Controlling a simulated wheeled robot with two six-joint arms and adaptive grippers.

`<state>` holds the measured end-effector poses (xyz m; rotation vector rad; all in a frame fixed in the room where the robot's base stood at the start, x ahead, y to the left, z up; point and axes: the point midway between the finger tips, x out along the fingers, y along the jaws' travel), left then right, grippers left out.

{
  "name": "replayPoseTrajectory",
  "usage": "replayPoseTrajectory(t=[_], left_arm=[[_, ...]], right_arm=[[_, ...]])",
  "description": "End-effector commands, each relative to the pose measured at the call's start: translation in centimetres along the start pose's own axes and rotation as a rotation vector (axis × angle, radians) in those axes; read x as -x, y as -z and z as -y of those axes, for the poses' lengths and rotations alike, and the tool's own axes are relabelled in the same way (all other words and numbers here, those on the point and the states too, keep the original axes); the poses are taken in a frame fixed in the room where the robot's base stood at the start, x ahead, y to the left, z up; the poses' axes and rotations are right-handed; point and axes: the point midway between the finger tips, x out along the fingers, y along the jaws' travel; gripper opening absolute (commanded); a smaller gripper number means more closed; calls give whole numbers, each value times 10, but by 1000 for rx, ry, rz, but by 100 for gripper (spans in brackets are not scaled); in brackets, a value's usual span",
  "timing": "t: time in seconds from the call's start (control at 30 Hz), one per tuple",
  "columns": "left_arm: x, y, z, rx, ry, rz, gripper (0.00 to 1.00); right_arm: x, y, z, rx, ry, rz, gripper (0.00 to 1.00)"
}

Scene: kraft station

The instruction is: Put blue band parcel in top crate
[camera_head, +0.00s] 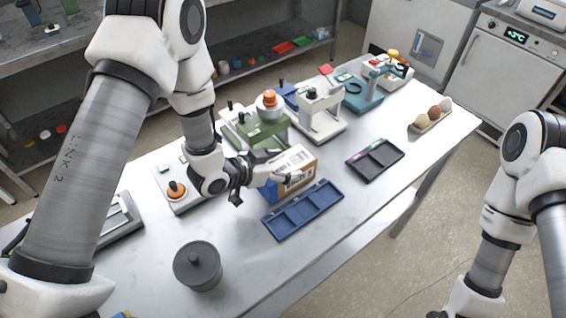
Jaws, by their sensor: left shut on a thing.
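A brown cardboard parcel with a blue band (298,184) is at the middle of the white table, just behind a blue compartment tray. My left gripper (281,170) reaches it from the left and is shut on it. The gripper's fingers cover part of the parcel's upper left side. I cannot tell whether the parcel touches the table. I cannot make out a top crate in this view. My right arm is at the right edge, and its gripper is out of view below.
The blue tray (303,209) lies in front of the parcel, with a black tray (375,159) to the right. A dark lidded pot (198,266) stands at the front left. Several devices line the back, including a green one (256,131). An egg holder (430,120) sits far right.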

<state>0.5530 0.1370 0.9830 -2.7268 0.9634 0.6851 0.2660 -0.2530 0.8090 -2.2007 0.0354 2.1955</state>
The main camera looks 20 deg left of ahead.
Motion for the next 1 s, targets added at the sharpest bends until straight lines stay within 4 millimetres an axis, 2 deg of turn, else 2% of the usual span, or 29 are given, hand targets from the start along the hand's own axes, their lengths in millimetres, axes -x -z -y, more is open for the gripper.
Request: replayPoseTrajectory(t=[0.07, 0.1, 0.17, 0.5, 0.63, 0.77, 1.0], left_arm=[[-2, -3, 0, 0, 0, -1, 24], [-2, -4, 0, 0, 0, 0, 78], [-2, -3, 0, 0, 0, 0, 99], [-1, -2, 0, 0, 0, 0, 100], [6, 0, 1, 3, 2, 0, 100], [31, -1, 1, 6, 3, -2, 100], [93, 0, 0, 8, 2, -6, 100]], right_arm=[[-4, 0, 0, 0, 0, 0, 35], [-4, 0, 0, 0, 0, 0, 35], [-3, 0, 0, 0, 0, 0, 35], [-2, 0, 0, 0, 0, 0, 35], [-2, 0, 0, 0, 0, -1, 35], [-10, 0, 0, 0, 0, 0, 35], [-20, 0, 0, 0, 0, 0, 35]])
